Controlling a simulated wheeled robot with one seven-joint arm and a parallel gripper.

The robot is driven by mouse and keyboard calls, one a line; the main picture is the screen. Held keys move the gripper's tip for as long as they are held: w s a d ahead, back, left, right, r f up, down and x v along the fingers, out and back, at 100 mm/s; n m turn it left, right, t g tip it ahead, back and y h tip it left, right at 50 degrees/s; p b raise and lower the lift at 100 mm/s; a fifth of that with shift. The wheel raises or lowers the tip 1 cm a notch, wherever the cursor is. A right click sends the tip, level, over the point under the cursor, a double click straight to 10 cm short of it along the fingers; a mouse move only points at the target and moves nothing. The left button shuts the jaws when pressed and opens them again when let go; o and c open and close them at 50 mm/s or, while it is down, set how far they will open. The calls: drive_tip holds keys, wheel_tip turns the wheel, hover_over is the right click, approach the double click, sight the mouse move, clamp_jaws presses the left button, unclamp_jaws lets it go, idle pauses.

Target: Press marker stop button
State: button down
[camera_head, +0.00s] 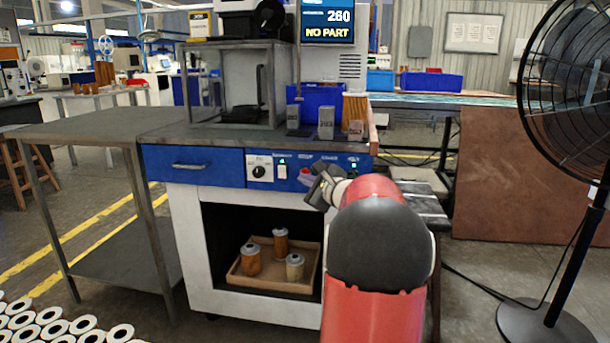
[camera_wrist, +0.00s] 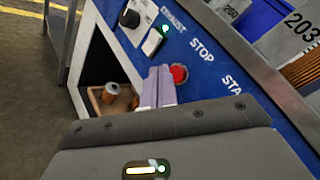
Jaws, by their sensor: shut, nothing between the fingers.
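The red stop button (camera_wrist: 179,73) sits on the blue control panel (camera_wrist: 207,52) under the printed word STOP in the wrist view. In the head view the button (camera_head: 305,173) shows as a small red spot just left of my gripper. My gripper (camera_head: 312,180) is shut and empty, and its fingers (camera_wrist: 158,84) point at the panel just left of the button in the wrist view. I cannot tell whether a fingertip touches the panel or the button.
A black knob (camera_wrist: 130,18) and a white exhaust switch (camera_wrist: 153,41) with a green light lie left of the button. A tray (camera_head: 266,283) with three cartridges sits in the open bay below. The screen (camera_head: 328,22) reads NO PART. A fan (camera_head: 570,110) stands at right.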

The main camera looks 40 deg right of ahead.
idle(0.4)
drive_tip(key=shift+w+d, duration=0.3)
drive_tip(key=shift+w+d, duration=0.2)
drive_tip(key=shift+d, duration=0.1)
idle(0.7)
drive_tip(key=shift+a, duration=0.1)
drive_tip(key=shift+s+a+b, duration=0.5)
drive_tip(key=shift+b, duration=0.3)
drive_tip(key=shift+s+a+b, duration=1.45)
drive_tip(key=shift+s+a, duration=0.2)
drive_tip(key=shift+a, duration=0.25)
drive_tip(key=shift+a, duration=0.1)
